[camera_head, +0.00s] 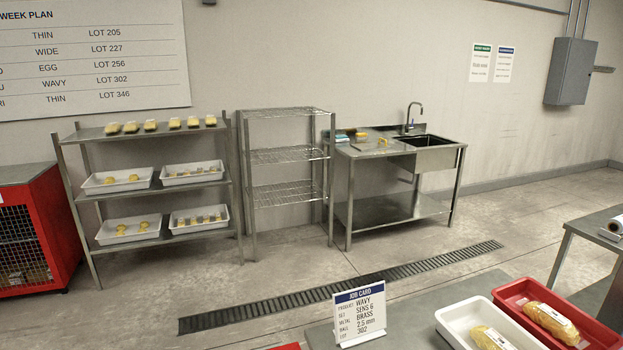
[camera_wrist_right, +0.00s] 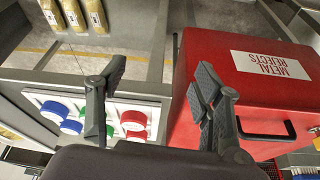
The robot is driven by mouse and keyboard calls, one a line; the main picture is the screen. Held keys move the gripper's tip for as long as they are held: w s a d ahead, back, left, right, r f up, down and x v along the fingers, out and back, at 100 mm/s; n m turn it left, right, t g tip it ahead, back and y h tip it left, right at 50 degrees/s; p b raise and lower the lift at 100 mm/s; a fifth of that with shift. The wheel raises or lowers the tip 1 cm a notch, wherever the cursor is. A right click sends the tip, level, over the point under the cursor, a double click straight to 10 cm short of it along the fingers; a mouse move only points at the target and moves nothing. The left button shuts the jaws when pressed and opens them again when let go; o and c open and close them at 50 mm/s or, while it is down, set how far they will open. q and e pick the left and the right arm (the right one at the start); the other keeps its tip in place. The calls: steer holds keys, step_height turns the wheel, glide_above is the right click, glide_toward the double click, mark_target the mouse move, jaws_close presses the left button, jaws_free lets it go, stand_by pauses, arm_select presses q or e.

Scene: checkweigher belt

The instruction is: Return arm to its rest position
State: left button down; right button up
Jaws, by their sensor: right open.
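My right gripper (camera_wrist_right: 160,100) shows in the right wrist view with its two dark fingers spread wide apart. It is open and nothing is between the fingers. Below it are a red box labelled "METAL REJECTS" (camera_wrist_right: 220,62) on the right and a white panel with coloured round buttons (camera_wrist_right: 65,98) on the left. Neither of my arms shows in the head view, and my left gripper is in no view.
A job card (camera_head: 360,312) stands at the front of the head view. Beside it are a white tray (camera_head: 450,325) and a red tray (camera_head: 512,298), each with a yellow pack. A steel sink table (camera_head: 345,150) and racks stand along the wall. Floor between is clear.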

steer(key=s+d+f+g, duration=0.1)
steer(key=s+f, duration=0.2)
steer(key=f, duration=2.4)
steer(key=s+d+f+g, duration=0.1)
steer(key=s+d+f, duration=0.2)
steer(key=s+f, duration=1.3)
steer(key=shift+s+d+g+h+b, duration=0.2)
steer(key=shift+s+g+h+b, duration=0.1)
steer(key=shift+s, duration=0.05)
